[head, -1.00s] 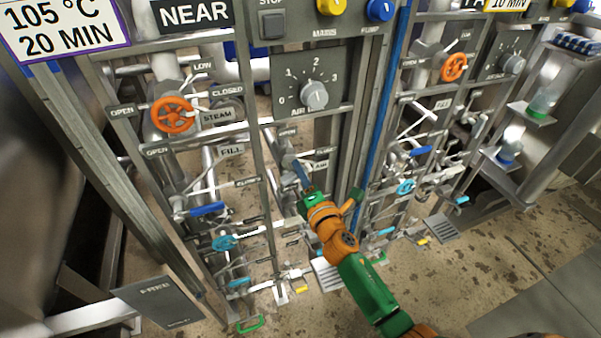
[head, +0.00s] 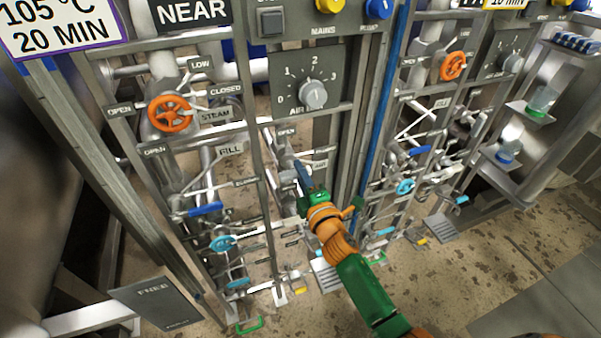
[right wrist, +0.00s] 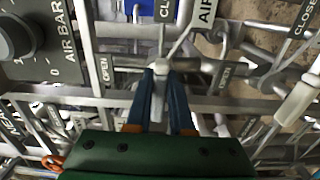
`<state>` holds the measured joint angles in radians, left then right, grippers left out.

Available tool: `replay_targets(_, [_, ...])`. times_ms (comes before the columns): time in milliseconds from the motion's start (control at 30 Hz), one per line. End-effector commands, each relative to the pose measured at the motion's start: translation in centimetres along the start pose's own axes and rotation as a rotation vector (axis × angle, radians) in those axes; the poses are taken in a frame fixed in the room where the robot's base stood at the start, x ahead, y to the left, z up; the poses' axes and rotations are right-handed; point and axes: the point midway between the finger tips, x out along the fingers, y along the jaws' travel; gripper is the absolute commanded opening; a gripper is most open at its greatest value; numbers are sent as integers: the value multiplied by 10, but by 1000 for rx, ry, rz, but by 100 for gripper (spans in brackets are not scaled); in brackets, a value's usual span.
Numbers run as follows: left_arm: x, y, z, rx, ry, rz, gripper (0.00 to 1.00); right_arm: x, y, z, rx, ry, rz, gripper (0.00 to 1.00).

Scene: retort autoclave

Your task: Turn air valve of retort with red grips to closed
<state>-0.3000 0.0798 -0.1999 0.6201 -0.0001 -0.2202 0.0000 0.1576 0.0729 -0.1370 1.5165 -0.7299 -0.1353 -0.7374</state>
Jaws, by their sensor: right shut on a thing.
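My right gripper (head: 302,168) reaches the pipework below the AIR BAR dial (head: 313,95) on the panel under the NEAR sign. In the right wrist view its two blue fingers (right wrist: 161,72) are shut around a light grey valve handle (right wrist: 158,96), the air valve's lever. The fingers hide part of the handle. The AIR label (right wrist: 206,12) is just beyond the fingers, and an OPEN label (right wrist: 105,70) is to their left. I cannot make out any red grips. My left gripper is not in view.
An orange STEAM handwheel (head: 170,114) and a blue FILL lever (head: 206,209) are left of my arm. Upright frame posts and a blue pipe (head: 383,105) stand close by. A similar panel with another orange handwheel (head: 453,66) is at right. Floor at lower right is clear.

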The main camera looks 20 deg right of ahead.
Motion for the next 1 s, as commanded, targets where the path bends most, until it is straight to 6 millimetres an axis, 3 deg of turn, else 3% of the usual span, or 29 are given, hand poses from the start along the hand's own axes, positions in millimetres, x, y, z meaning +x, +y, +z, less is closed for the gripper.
replay_targets(233, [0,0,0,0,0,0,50,0,0,0,3,1,0,0])
replay_targets(267, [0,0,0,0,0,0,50,0,0,0,3,1,0,25])
replay_targets(367, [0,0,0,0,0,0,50,0,0,0,2,1,0,50])
replay_targets(667, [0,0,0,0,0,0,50,-2,0,0,1,0,0,50])
replay_targets(1000, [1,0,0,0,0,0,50,-58,-2,-1,1,2,-2,50])
